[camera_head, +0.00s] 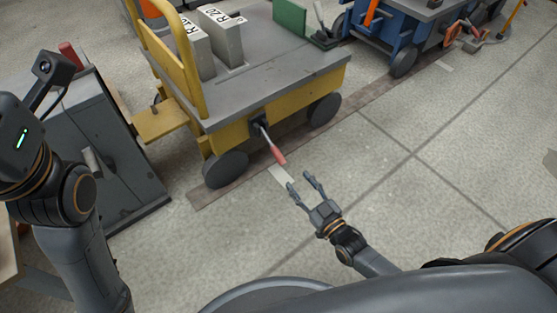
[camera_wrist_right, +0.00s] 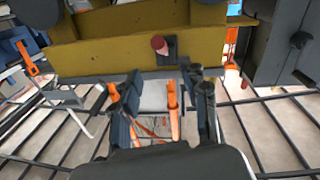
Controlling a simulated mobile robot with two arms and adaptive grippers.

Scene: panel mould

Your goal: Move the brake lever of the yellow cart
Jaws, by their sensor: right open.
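The yellow cart (camera_head: 235,128) stands in the upper middle of the head view, with a grey deck. Its brake lever (camera_head: 276,154) has a red grip and slopes down and outward from a dark mount on the cart's side. My right gripper (camera_head: 303,184) is open and empty, just below and right of the red grip, apart from it. In the right wrist view the lever's red end (camera_wrist_right: 159,44) shows against the yellow side beam, beyond the spread fingers (camera_wrist_right: 162,88). My left arm is at the left edge of the head view; its gripper fingers do not show.
A grey cabinet (camera_head: 110,150) stands left of the cart. A blue cart (camera_head: 385,25) is behind at right. The floor right of my right gripper is clear.

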